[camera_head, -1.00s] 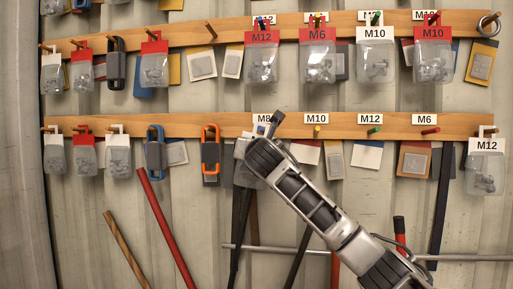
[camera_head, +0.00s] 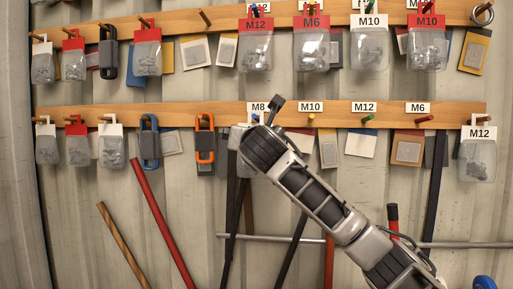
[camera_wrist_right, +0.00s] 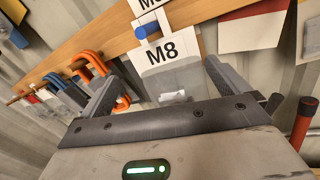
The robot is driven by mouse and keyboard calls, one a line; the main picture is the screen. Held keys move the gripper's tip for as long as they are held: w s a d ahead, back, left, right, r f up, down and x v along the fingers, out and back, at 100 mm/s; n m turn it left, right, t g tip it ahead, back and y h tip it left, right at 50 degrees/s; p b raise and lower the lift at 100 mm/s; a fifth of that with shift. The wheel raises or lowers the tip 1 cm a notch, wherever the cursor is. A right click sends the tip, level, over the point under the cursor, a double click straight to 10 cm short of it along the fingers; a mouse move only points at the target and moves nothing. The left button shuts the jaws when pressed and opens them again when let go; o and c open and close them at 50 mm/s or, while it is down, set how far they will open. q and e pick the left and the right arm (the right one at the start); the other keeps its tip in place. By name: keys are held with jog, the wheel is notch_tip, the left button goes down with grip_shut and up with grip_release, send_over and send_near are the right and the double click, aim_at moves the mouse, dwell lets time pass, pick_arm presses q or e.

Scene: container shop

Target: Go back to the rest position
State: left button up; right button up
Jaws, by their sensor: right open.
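My right gripper (camera_wrist_right: 158,76) is open in the right wrist view, one finger on each side of a clear bag (camera_wrist_right: 170,72) with a white M8 card. The bag hangs on a blue peg (camera_wrist_right: 147,30) on the wooden rail. I cannot tell whether the fingers touch it. In the head view my right arm reaches up from the lower right, and its wrist end is at the lower rail (camera_head: 190,116), just below the M8 label (camera_head: 258,107). My left gripper is not in view.
Beside the gripper, orange (camera_head: 204,145) and blue (camera_head: 149,142) carabiners hang to the left. Several bags of hardware hang on the upper rail (camera_head: 200,20), and an M12 bag (camera_head: 478,155) hangs at the right. Red and wooden rods lean below.

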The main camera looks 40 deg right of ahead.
jog(key=b+v, duration=0.1)
jog(key=v, duration=0.9)
jog(key=w+a+f+m+y, duration=0.1)
jog(key=w+a+f+y, duration=0.25)
jog(key=f, duration=0.55)
jog(key=w+a+f+m+y, duration=0.1)
jog(key=w+a+f+y, duration=0.3)
jog(key=f, duration=0.5)
jog(key=s+a+f+m+g+y, duration=0.15)
jog(key=a+f, duration=0.25)
jog(key=f, duration=0.4)
jog(key=a+f+m+y, duration=0.25)
jog(key=a+f, duration=0.25)
jog(key=f, duration=0.3)
jog(key=s+a+f+m+g+y, duration=0.1)
jog(key=s+a+f+m, duration=0.3)
jog(key=s+f+m, duration=0.5)
jog(key=s+a+f+m+g+y, duration=0.1)
jog(key=s+a+f+m, duration=0.3)
jog(key=s+f+m, duration=0.4)
jog(key=s+f, duration=0.6)
jog(key=f, duration=0.2)
jog(key=shift+m+g, duration=0.35)
jog(key=shift+m, duration=0.05)
